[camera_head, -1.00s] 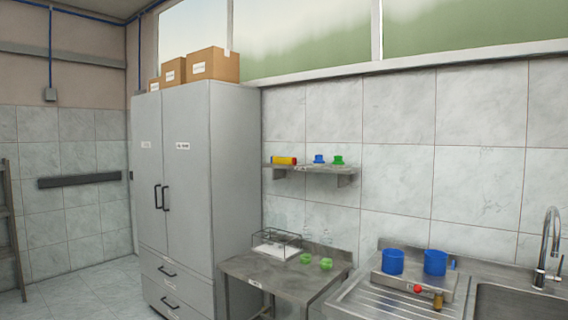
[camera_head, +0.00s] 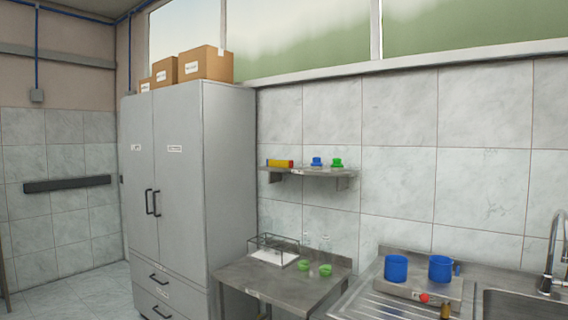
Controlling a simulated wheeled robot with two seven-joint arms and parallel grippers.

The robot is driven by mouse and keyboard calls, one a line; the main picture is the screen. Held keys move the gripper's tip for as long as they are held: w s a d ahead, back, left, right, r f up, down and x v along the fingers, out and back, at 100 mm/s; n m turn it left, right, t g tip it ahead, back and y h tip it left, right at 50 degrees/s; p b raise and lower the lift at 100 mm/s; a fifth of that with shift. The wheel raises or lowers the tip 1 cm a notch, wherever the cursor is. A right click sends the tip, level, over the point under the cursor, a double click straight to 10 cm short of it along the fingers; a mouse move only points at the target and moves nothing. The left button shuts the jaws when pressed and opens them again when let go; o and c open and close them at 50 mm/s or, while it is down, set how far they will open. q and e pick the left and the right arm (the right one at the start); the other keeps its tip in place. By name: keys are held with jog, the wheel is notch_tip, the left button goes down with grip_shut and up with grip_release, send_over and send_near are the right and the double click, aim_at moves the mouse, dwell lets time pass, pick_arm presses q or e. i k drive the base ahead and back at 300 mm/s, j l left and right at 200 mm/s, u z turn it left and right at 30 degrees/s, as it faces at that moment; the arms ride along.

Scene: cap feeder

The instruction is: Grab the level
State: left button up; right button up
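The level (camera_head: 280,163) looks like a small yellow bar with a red end. It lies at the left end of the metal wall shelf (camera_head: 312,173), above the small steel table. Neither of my grippers shows in the head view, and nothing is seen touching the level.
On the shelf beside the level stand a blue item (camera_head: 316,162) and a green item (camera_head: 337,163). Below is a steel table (camera_head: 262,283) with a wire rack (camera_head: 272,250) and two green caps (camera_head: 325,270). A grey cabinet (camera_head: 180,190) stands left; blue cups (camera_head: 396,268) and a sink stand right.

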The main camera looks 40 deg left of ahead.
aim_at(271, 162)
jog(key=i+j+z, duration=0.1)
jog(key=j, duration=0.55)
jog(key=i+j+z, duration=0.15)
jog(key=j, duration=0.5)
jog(key=i+j+z, duration=0.1)
jog(key=i+j, duration=0.15)
jog(key=j, duration=0.4)
jog(key=i+j+z, duration=0.1)
jog(key=j, duration=0.6)
jog(key=i+j+z, duration=0.15)
jog(key=j, duration=0.55)
jog(key=k, duration=0.05)
